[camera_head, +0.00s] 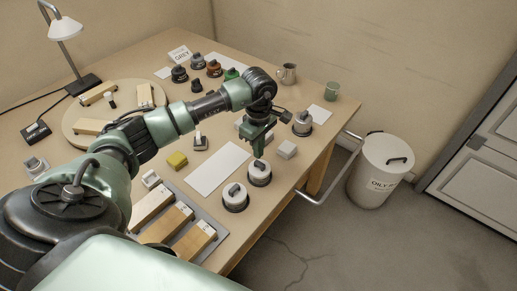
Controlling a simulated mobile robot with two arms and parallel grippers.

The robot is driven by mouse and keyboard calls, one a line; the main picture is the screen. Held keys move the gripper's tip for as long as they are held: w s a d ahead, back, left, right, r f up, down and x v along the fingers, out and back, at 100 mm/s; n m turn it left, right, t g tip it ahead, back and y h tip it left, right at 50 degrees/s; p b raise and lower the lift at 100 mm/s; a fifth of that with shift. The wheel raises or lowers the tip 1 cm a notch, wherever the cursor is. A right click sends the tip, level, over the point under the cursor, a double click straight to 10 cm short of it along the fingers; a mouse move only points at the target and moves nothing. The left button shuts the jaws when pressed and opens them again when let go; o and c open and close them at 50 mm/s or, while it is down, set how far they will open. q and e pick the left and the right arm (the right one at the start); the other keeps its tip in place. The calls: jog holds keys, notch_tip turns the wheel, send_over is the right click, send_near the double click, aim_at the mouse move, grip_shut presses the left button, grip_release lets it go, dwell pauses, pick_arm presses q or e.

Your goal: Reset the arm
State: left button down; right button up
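My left arm (165,122) comes in from the lower left and reaches over the wooden bench. My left gripper (258,152) points down above the right part of the bench, just behind a white-topped dark round piece (260,172). Its fingers are small and partly overlap each other from this angle, so their opening cannot be made out. No object is clearly seen between them. My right gripper is out of view. My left arm hides part of the round board (76,125) and the bench behind it.
A similar round piece (235,198) stands near the bench's front edge, beside a white sheet (218,168). A tray with long blocks (196,240) lies at the front. A metal jug (287,74) and green cup (332,91) stand at the back right. A white bin (372,186) is on the floor.

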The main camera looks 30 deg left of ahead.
aim_at(258, 162)
pick_arm(q)
jog(key=shift+f+b, duration=1.25)
jog(key=shift+f, duration=0.35)
jog(key=shift+r, duration=0.1)
jog(key=shift+r+p, duration=2.1)
jog(key=shift+r, duration=1.4)
